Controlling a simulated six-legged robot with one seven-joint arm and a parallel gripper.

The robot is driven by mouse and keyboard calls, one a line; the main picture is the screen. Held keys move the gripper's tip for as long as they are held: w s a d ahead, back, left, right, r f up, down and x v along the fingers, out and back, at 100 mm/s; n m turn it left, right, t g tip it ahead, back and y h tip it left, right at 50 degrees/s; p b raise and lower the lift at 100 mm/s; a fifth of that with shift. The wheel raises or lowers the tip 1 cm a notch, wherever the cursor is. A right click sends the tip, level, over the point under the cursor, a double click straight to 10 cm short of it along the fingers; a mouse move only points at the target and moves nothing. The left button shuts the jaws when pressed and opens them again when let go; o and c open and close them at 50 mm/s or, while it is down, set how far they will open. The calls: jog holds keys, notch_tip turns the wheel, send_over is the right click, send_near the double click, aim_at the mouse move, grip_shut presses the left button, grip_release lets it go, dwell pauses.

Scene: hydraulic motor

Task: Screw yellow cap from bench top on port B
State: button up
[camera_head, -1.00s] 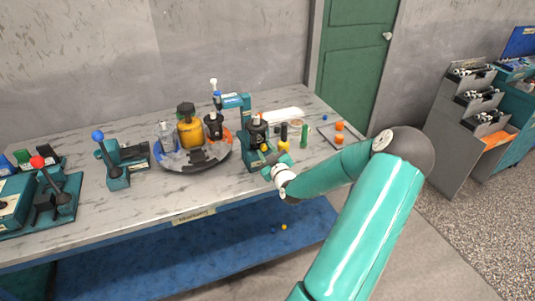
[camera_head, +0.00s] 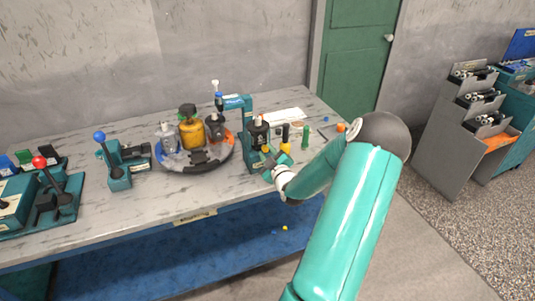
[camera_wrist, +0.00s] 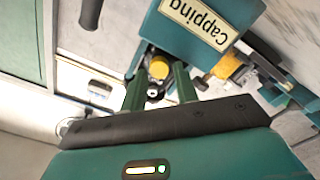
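The dark motor (camera_head: 258,131) stands upright in a teal stand on the bench; the wrist view shows the stand's "Capping" label (camera_wrist: 201,22). My gripper (camera_wrist: 161,70) is low beside this stand. Its two green fingers are apart, with a yellow cap (camera_wrist: 158,67) between their tips in the picture. I cannot tell whether they touch it or it lies beyond them. A dark round part with a pale ring shows between the fingers, nearer the palm. A second yellow piece (camera_wrist: 230,68) is right of the fingers. Port B cannot be made out.
A round tray (camera_head: 187,166) with bottles is left of the stand. Black-and-yellow (camera_head: 285,140) and green (camera_head: 305,137) upright pieces stand right of it. An orange piece (camera_head: 341,127) is near the bench's right end. Small yellow and blue pieces lie on the blue lower shelf (camera_head: 190,245).

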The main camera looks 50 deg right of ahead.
jog(key=shift+s+d+f, duration=0.35)
jog(key=shift+s+f, duration=0.05)
jog(key=shift+s, duration=0.05)
grip_shut()
jog(key=m, duration=0.4)
jog(key=shift+m+g, duration=0.3)
jog(key=shift+m, duration=0.7)
jog(key=shift+w+a, duration=0.1)
